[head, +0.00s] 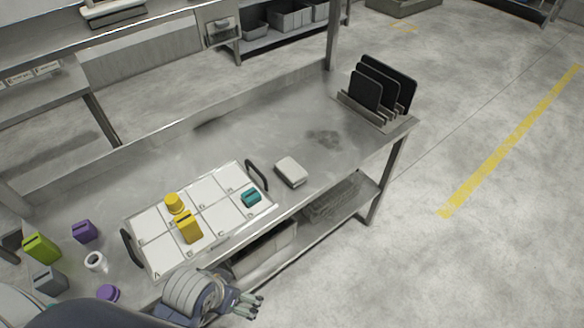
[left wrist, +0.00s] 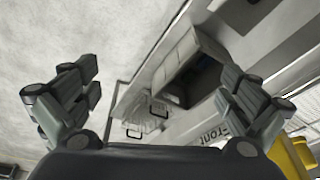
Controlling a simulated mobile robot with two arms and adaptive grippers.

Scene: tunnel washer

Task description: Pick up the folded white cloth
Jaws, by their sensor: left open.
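The folded white cloth (head: 291,172) is a small pale block lying flat on the metal table, just right of the tray. Nothing covers it in the head view. My left gripper (head: 254,305) is open and empty, below the cloth in the head view and out past the table's front edge. In the left wrist view its two fingers (left wrist: 160,88) are spread wide with nothing between them. I cannot make out the cloth in the left wrist view. My right gripper is not in view.
A white tray (head: 160,265) with black handles holds yellow and teal pieces. Green, purple and grey items stand left of it. A rack (head: 377,115) with black plates stands at the far right corner. The tabletop between cloth and rack is clear. A shelf (head: 360,200) is below.

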